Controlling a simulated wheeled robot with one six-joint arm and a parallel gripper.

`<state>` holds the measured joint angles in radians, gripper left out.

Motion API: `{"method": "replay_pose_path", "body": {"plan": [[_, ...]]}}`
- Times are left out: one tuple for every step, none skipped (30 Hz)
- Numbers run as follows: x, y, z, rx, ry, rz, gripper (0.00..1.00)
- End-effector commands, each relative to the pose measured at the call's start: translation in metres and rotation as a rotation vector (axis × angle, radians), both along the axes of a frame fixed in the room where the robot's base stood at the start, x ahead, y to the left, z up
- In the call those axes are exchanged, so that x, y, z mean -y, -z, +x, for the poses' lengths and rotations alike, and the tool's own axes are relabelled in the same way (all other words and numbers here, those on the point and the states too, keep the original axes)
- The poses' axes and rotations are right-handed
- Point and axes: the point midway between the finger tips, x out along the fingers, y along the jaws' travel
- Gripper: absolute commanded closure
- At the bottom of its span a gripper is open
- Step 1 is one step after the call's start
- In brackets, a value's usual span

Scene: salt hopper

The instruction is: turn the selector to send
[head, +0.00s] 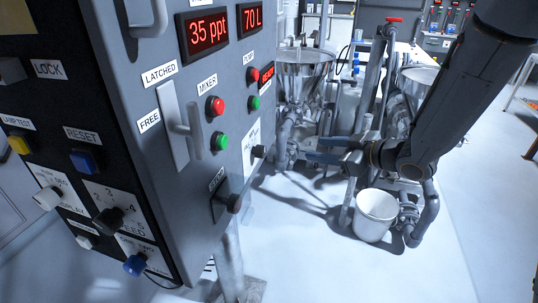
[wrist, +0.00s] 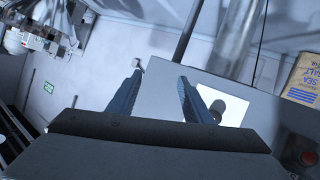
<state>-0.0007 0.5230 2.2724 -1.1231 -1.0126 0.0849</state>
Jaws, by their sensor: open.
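A white plate (head: 250,138) with a dark knob (head: 258,151) sits on the right part of the grey panel face. It looks like the selector, but its lettering is too small to read, so I cannot tell its setting. My gripper (head: 308,149) is open and empty, its two blue fingers pointing left toward this knob, with a gap between. In the wrist view my gripper's fingers (wrist: 160,75) are spread. The white plate (wrist: 240,100) is to their right there, and a dark round knob (wrist: 217,106) shows partly behind the right finger.
The grey cabinet (head: 130,100) carries a latch handle (head: 179,125), red button (head: 215,106), green button (head: 220,141) and a lower-right switch (head: 233,202). Several knobs cover its left face. Hoppers (head: 304,75), pipes and a white bucket (head: 376,213) stand behind my arm. Floor between is clear.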

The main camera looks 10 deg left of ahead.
Motion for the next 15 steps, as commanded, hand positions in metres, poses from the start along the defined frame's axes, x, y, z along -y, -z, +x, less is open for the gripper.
{"method": "replay_pose_path", "body": {"plan": [[-0.016,0.001,-0.010,0.017,-0.093,0.062,0.54],[-0.025,-0.001,-0.018,0.026,-0.148,0.102,0.54],[-0.035,-0.005,-0.029,0.035,-0.220,0.152,0.54],[-0.040,-0.008,-0.037,0.039,-0.267,0.189,0.54],[-0.045,-0.010,-0.046,0.041,-0.312,0.222,0.54],[-0.049,-0.013,-0.056,0.043,-0.365,0.263,0.54],[-0.052,-0.015,-0.062,0.042,-0.399,0.290,0.54],[-0.053,-0.017,-0.068,0.041,-0.427,0.314,0.54],[-0.055,-0.020,-0.075,0.040,-0.460,0.342,0.54],[-0.055,-0.021,-0.079,0.038,-0.480,0.358,0.54],[-0.056,-0.023,-0.082,0.037,-0.496,0.371,0.54],[-0.057,-0.024,-0.086,0.036,-0.512,0.384,0.54],[-0.058,-0.025,-0.088,0.035,-0.519,0.392,0.54],[-0.060,-0.026,-0.089,0.035,-0.525,0.396,0.54],[-0.064,-0.026,-0.090,0.034,-0.530,0.398,0.54]]}}
